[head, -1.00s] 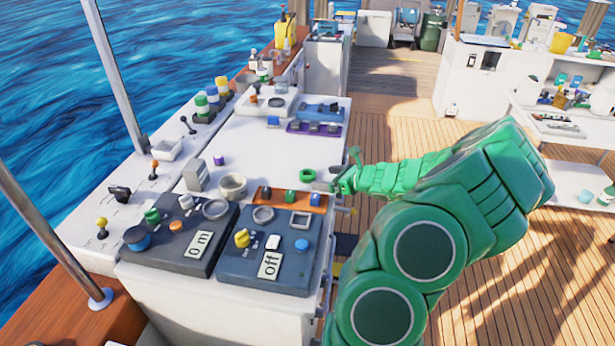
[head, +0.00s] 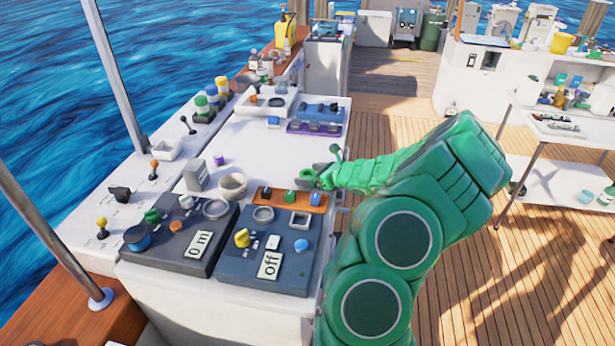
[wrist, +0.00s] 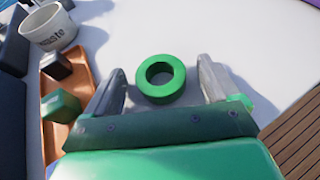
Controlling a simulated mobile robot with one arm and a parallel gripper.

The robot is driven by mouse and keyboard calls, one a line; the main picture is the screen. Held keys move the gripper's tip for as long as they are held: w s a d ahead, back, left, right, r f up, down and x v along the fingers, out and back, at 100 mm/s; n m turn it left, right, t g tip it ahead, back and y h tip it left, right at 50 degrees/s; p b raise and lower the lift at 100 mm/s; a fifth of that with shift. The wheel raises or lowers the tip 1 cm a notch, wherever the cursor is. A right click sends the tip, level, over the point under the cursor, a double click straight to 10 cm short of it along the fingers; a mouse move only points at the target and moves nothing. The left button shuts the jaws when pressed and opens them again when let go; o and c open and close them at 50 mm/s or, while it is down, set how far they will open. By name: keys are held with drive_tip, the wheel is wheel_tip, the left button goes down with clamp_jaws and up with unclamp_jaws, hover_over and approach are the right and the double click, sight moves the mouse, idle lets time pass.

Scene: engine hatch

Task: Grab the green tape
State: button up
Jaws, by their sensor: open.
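The green tape (wrist: 145,81) is a ring lying flat on the white counter, seen in the wrist view between and just ahead of the fingers. In the head view my gripper hides most of the tape; a bit of green at its tip (head: 306,171) seems to be the tape. My gripper (wrist: 162,88) is open, with one grey finger on each side of the tape and nothing held. It also shows in the head view (head: 316,176), reaching in over the counter's right edge.
An orange tray (head: 275,196) with small blocks lies close by; a white cup (wrist: 47,25) marked "waste" stands beyond it. Control panels (head: 266,245) sit nearer. The white counter (head: 262,150) is bare beyond the tape, and its right edge drops to the wooden deck.

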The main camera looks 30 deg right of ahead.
drive_tip(key=c, duration=1.2)
drive_tip(key=shift+o, duration=0.2)
drive_tip(key=shift+r, duration=0.15)
drive_tip(key=shift+r, duration=0.25)
drive_tip(key=r, duration=0.3)
drive_tip(key=shift+s, duration=0.25)
drive_tip(key=s+a+r, duration=0.6)
drive_tip(key=s+r, duration=0.3)
drive_tip(key=s, duration=0.3)
drive_tip(key=shift+a+r, duration=0.15)
drive_tip(key=shift+a, duration=0.05)
